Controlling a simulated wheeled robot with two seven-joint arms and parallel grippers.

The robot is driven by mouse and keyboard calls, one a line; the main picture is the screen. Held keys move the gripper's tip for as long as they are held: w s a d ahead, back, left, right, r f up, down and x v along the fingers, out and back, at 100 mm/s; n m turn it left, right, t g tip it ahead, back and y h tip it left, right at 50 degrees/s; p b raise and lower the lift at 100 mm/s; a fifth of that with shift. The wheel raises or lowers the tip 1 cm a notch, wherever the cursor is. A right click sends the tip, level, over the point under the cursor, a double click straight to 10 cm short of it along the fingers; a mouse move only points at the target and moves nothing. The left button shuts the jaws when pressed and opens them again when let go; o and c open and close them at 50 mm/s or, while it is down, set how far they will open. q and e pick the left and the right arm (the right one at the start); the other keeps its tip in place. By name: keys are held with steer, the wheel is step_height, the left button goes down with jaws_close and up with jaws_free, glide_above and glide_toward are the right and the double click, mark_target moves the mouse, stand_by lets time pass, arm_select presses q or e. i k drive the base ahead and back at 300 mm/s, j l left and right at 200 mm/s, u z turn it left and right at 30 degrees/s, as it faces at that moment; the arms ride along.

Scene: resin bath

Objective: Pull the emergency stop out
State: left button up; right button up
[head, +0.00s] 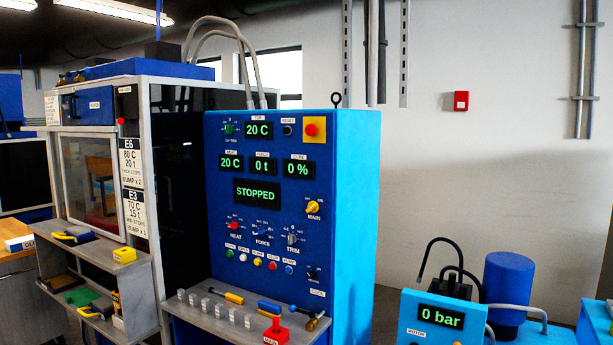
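The emergency stop (311,129) is a red round button on a yellow square plate. It sits at the top right corner of the blue control panel (218,190) in the head view. I cannot tell from here how far the button stands out. The large display (257,192) in the middle of the panel reads STOPPED. Neither of my grippers shows in the head view, and nothing covers the button.
A grey ledge (200,318) under the panel carries several small metal blocks, yellow- and blue-handled tools and a red MAIN piece (275,333). A blue pump unit (440,315) reading 0 bar stands at the lower right. A press cabinet with shelves (105,262) stands left.

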mark_target(312, 129)
steer(key=i+j+z, duration=0.15)
steer(key=z, duration=0.25)
steer(key=i+j+z, duration=0.2)
steer(key=z, duration=0.15)
steer(key=i+j+z, duration=0.15)
steer(key=j+z, duration=0.25)
steer(key=l, duration=0.15)
